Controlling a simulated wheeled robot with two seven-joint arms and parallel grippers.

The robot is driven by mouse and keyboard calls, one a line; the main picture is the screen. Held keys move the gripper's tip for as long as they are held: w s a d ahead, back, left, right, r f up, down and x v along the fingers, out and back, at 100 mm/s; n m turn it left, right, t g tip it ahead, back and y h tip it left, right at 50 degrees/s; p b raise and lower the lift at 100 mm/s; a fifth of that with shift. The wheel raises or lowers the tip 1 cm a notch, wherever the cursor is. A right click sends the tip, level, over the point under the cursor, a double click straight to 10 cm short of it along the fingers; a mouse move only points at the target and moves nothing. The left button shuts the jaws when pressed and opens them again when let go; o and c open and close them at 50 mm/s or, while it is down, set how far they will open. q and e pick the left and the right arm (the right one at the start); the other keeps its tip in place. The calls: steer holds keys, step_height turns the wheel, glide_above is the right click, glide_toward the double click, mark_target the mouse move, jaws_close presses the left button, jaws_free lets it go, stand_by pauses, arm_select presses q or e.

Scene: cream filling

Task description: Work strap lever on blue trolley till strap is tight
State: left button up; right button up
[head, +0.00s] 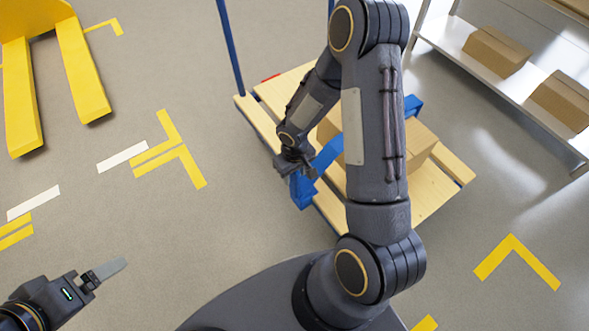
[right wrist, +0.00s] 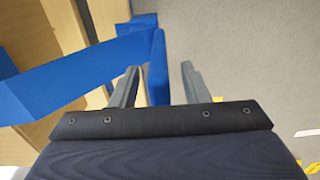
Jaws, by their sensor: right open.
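The blue trolley has a slatted wooden deck (head: 455,166) and carries a cardboard box (head: 420,142), partly hidden behind my right arm. A wide blue strap (head: 328,154) runs over the box; it also shows in the right wrist view (right wrist: 70,82). A narrow upright blue piece, seemingly the strap lever (right wrist: 157,75), stands at the strap's end. My right gripper (head: 298,172) is open at the trolley's near left edge. In the right wrist view the blue piece lies between its fingers, nearer the left one, with no clear grip. My left gripper (head: 108,270) is away over the floor, its jaw gap unclear.
A yellow pallet-jack-like fork (head: 84,70) lies at the upper left. A shelf (head: 450,38) with cardboard boxes (head: 497,50) stands at the upper right. The trolley's blue post (head: 230,45) rises at its far left. Floor with yellow and white markings is clear on the left.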

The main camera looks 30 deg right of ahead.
jaws_close()
steer(key=a+f+h+b, duration=0.7)
steer(key=a+h+b, duration=0.3)
steer(key=b, duration=0.2)
steer(key=shift+s+t+h+b, duration=0.3)
steer(key=shift+s+t+b, duration=0.05)
steer(key=shift+s+t, duration=0.05)
steer(key=shift+f, duration=0.1)
stand_by(0.4)
